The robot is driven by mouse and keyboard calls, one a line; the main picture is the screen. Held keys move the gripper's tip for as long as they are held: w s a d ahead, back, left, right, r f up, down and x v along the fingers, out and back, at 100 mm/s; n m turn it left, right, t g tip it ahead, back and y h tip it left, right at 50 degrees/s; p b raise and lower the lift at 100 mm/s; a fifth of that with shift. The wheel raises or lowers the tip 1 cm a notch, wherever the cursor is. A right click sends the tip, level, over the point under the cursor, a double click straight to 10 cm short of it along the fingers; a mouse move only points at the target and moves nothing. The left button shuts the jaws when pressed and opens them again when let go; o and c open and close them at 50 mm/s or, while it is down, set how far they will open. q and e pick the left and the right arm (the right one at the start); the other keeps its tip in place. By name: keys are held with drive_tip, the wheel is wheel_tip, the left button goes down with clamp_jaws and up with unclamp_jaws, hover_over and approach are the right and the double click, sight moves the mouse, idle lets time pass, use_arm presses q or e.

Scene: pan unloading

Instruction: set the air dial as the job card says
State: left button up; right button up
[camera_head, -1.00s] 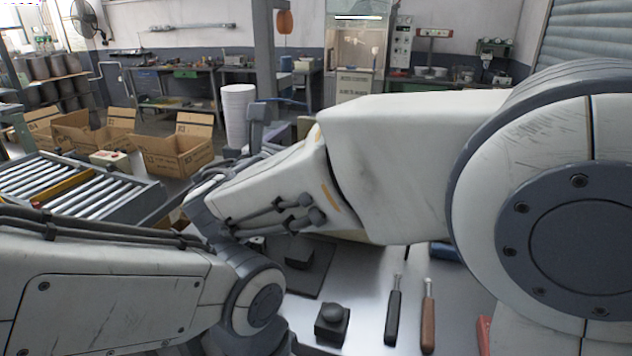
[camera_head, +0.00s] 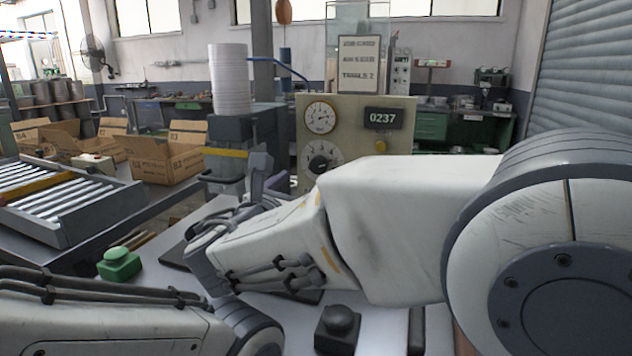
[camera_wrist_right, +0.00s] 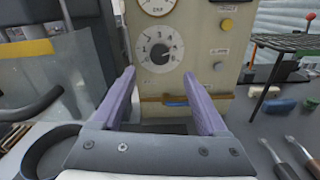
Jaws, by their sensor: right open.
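The air dial (camera_head: 320,158) is a pale round face with numbers and a dark centre knob, on the front of a beige panel box (camera_head: 347,101). In the right wrist view the dial (camera_wrist_right: 160,50) sits between and beyond my fingers. My right gripper (camera_wrist_right: 165,85) is open and empty, apart from the dial; in the head view it (camera_head: 262,175) is left of the dial, partly hidden by my wrist. The job card (camera_head: 358,63) stands above the box; its small print, an air line and a trays line, is hard to read. My left gripper is out of view.
A round gauge (camera_head: 320,117) is above the dial, beside a display reading 0237 (camera_head: 383,118). A yellow button (camera_wrist_right: 227,25) is right of the dial. A white stack (camera_head: 230,78) stands left of the panel.

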sight(317, 166)
drive_tip(key=p+x, duration=0.1)
drive_tip(key=x, duration=0.9)
drive_tip(key=shift+p, duration=0.3)
clamp_jaws()
drive_tip(key=shift+f+m+b, duration=0.2)
drive_tip(key=shift+m+b, duration=0.3)
drive_tip(key=shift+b, duration=0.55)
drive_tip(key=shift+r+m, duration=0.15)
drive_tip(key=shift+m, duration=0.15)
unclamp_jaws()
